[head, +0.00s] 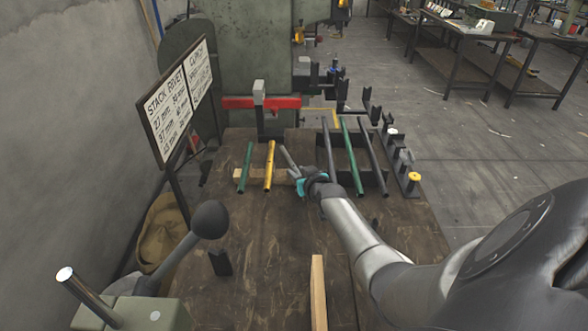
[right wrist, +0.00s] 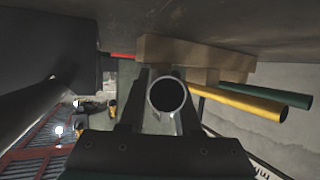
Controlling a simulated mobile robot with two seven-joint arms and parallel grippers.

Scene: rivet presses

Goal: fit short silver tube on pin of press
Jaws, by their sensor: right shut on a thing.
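A short silver tube (head: 289,161) is held in my right gripper (head: 302,181), which is shut on it above the wooden table. The tube slants up and left from the fingers. In the right wrist view its round open end (right wrist: 167,95) shows between the fingers (right wrist: 160,115). A press with a red bar (head: 280,103) and an upright grey-topped post (head: 260,92) stands at the table's far end, apart from the tube. Another green machine body (head: 140,314) at the bottom left carries a shiny upright pin (head: 88,296) and a black-knobbed lever (head: 210,220). My left gripper is not in view.
Green (head: 245,168) and yellow (head: 269,166) tubes lie left of my gripper, by a wooden block (head: 280,174). Another green tube (head: 352,157) and dark tubes (head: 372,158) lie right. A sign (head: 178,100) stands left. A wooden strip (head: 318,290) lies in front.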

